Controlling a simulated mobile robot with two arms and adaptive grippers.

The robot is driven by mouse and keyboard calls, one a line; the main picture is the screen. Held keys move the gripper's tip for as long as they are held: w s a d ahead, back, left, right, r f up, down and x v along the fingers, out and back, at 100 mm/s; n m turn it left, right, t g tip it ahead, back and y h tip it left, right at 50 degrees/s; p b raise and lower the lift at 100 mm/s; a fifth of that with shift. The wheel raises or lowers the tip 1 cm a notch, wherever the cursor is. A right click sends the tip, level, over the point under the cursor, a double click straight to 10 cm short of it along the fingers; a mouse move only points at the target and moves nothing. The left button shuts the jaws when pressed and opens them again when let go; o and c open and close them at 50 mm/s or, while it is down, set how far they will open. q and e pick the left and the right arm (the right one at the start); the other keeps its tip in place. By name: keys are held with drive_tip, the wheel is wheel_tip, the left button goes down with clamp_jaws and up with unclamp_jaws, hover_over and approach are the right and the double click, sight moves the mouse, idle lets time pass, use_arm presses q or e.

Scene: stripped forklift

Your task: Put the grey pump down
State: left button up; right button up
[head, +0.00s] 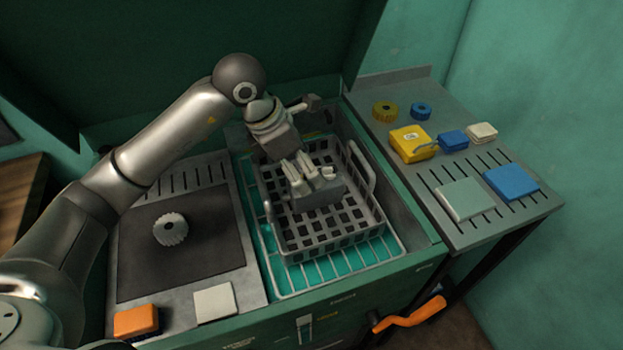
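The grey pump (319,195) is a blocky grey part with paler pieces on top. It is inside the grey wire-grid basket (292,243), within its walls. My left gripper (302,178) reaches down into the basket from above, with its pale fingers close together at the pump's top. It looks shut on the pump. The fingers hide part of the pump, and whether its underside touches the basket floor cannot be seen. My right gripper is not in view.
The basket stands on a white wire rack (330,272) in a green tub. A toothed gear (170,229) lies on the dark mat (205,262) at left. An orange block (136,321) and white block (214,302) lie in front. The right shelf (400,95) holds several coloured parts.

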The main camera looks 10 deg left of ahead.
use_arm(q)
drive_tip(key=v, duration=0.4)
drive_tip(key=shift+r, duration=0.1)
idle(0.5)
